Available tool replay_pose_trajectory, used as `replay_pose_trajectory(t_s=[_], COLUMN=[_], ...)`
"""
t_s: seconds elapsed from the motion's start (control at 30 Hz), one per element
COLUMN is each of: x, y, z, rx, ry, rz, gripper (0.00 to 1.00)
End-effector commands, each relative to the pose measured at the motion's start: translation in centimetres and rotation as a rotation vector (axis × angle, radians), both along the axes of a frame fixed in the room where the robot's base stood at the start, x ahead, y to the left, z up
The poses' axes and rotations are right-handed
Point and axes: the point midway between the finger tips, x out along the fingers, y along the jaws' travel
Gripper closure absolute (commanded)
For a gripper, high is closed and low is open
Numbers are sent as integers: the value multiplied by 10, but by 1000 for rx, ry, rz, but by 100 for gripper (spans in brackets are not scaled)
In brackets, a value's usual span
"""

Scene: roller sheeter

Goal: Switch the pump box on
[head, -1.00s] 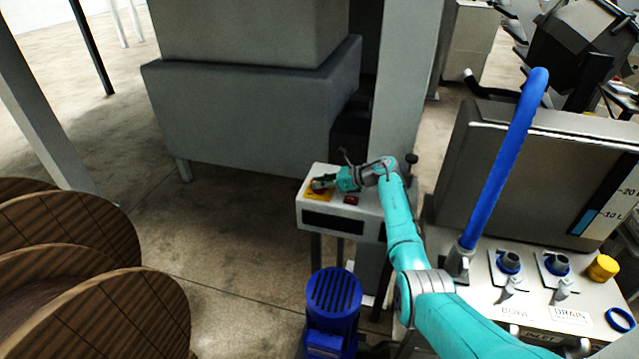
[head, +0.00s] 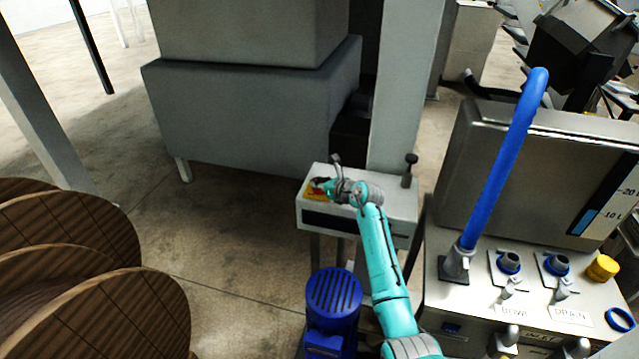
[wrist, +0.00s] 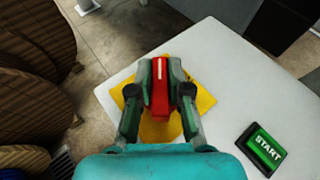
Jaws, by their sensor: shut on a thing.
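The pump box (head: 395,207) is a pale box with a dark front strip, in the middle of the head view. A red rotary handle (wrist: 160,88) with a white mark stands on a yellow plate (wrist: 203,97) on its top. My gripper (wrist: 160,70) is shut on the red handle, with one finger on each side; it also shows in the head view (head: 328,187). The handle's white mark points away from my wrist. A green START button (wrist: 264,149) sits to the right on the same top. My arm hides it in the head view.
A blue motor (head: 334,300) stands below the box. Wooden reels (head: 110,300) are at the left. A steel tank panel with a blue hose (head: 500,165) and valves stands at the right. A grey column (head: 402,90) rises behind the box.

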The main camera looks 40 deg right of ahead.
Motion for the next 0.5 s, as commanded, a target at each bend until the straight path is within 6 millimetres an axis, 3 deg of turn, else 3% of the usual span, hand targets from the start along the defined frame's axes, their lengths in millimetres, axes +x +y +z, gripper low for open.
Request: replay_pose_trajectory(t_s=[0.5], x=[0], y=[-1], z=[-1], rx=[1], ry=[2], rz=[-137], gripper=[100])
